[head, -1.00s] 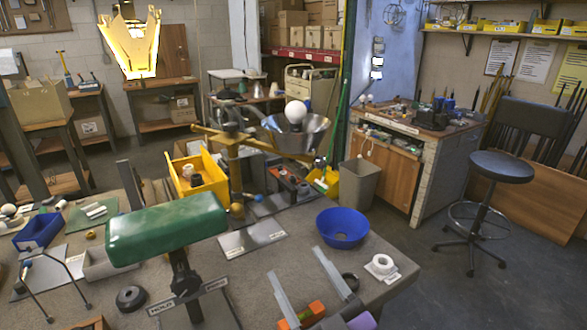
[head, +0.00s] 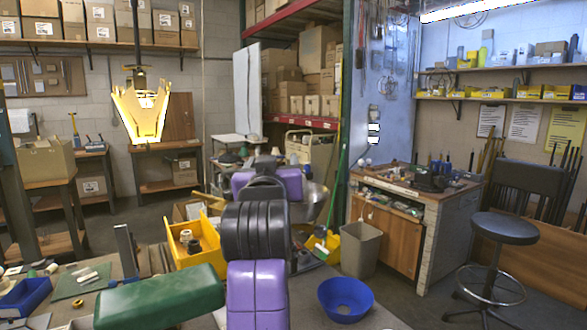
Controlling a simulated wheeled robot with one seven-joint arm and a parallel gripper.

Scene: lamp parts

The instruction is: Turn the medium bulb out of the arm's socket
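My purple and black arm stands up the middle of the head view and covers most of the lamp on the bench. A slice of the lamp's silver metal shade (head: 319,203) shows just right of my arm. The medium bulb and the socket are hidden behind my arm. My gripper is not visible, so I cannot see its fingers or whether they touch the bulb.
A green padded block (head: 160,298) is left of my arm at the front. A yellow bin (head: 200,252) with small parts sits behind it. A blue bowl (head: 345,300) is at the right on the bench. A grey waste bin (head: 361,250) and a stool (head: 503,228) stand beyond.

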